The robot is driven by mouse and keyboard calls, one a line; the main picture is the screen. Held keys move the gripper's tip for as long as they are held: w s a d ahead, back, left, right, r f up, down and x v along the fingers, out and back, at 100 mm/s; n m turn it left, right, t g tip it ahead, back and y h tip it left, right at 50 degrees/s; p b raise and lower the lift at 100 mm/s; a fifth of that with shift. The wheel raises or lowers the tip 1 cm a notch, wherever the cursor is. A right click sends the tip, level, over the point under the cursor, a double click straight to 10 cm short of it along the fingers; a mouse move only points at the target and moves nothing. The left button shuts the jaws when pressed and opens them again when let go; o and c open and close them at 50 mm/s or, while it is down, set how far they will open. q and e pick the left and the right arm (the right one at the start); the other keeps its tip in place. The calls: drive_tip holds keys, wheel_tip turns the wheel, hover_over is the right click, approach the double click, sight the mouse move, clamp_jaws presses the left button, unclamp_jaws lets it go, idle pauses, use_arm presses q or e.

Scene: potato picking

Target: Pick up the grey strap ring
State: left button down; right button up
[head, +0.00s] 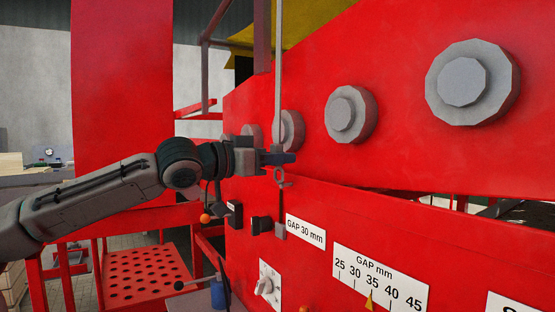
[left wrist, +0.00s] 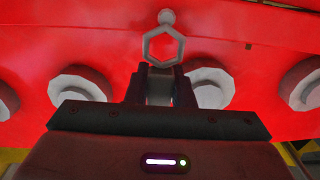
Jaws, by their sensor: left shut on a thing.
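The grey strap ring (left wrist: 148,47) shows in the left wrist view as a six-sided loop with a round knob at its far end, just beyond my fingertips. In the head view the ring (head: 279,173) is small and sits just below the fingertips, in front of the red machine panel. My left gripper (head: 283,158) is shut on the ring's grey part; in the left wrist view its two dark fingers (left wrist: 160,88) close on a pale piece leading to the loop. The gripped part is partly hidden by the fingers. My right gripper is in neither view.
A grey vertical bar (head: 279,80) runs down close to my left gripper. The red panel (head: 400,170) carries several round grey hubs (head: 346,114), a GAP 30 mm label (head: 305,232) and a gap scale (head: 380,279). A perforated red step (head: 148,275) lies lower left.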

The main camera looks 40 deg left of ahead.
use_arm(q)
drive_tip(key=shift+r, duration=0.1)
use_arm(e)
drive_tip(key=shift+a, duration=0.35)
